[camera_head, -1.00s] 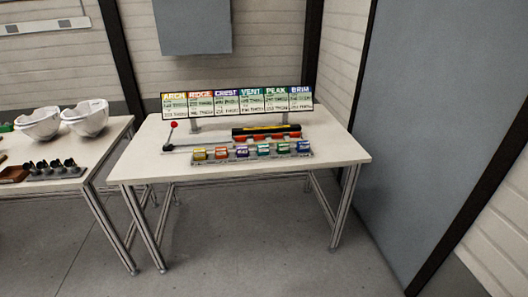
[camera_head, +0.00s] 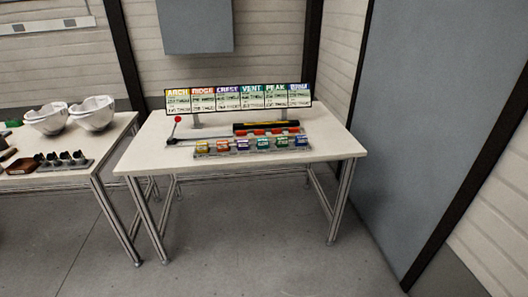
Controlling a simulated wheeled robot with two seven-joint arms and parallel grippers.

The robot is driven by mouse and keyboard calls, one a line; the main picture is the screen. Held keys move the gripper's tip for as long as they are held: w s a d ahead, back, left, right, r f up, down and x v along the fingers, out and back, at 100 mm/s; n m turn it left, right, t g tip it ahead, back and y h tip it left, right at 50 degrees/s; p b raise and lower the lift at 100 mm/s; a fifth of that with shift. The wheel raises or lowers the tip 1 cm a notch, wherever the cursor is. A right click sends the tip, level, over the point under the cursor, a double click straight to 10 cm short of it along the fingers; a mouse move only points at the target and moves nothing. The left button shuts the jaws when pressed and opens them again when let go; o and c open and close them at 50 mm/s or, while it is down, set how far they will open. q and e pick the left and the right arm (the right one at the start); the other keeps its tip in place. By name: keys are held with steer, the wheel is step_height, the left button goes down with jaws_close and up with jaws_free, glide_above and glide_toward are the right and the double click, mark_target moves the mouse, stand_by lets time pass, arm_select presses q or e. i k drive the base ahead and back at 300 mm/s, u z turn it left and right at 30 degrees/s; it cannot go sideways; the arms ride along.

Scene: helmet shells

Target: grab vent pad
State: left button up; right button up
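The vent pad appears to be the small teal pad (camera_head: 262,143), fourth from the left in a row of coloured pads on a grey tray (camera_head: 225,153) near the front of the white table (camera_head: 145,155). The sign board (camera_head: 239,98) behind has a teal VENT panel (camera_head: 251,97). Neither of my grippers is in view. Nothing touches the teal pad except the tray under it, as far as I can tell at this size.
A red-knobbed lever (camera_head: 178,120) and a dark bar with red parts (camera_head: 266,127) sit behind the tray. A second table (camera_head: 105,145) at left bears white helmet shells (camera_head: 92,113) and a dark-pegged rack (camera_head: 62,162). Open floor (camera_head: 250,235) lies in front.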

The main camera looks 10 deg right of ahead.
mark_target(262, 143)
steer(key=u, duration=0.05)
steer(key=k, duration=0.35)
steer(key=z, duration=1.05)
steer(key=i, duration=0.7)
steer(key=z, duration=0.9)
steer(key=i, duration=1.65)
steer(key=u, duration=1.2)
steer(key=i, duration=0.55)
steer(key=u, duration=0.65)
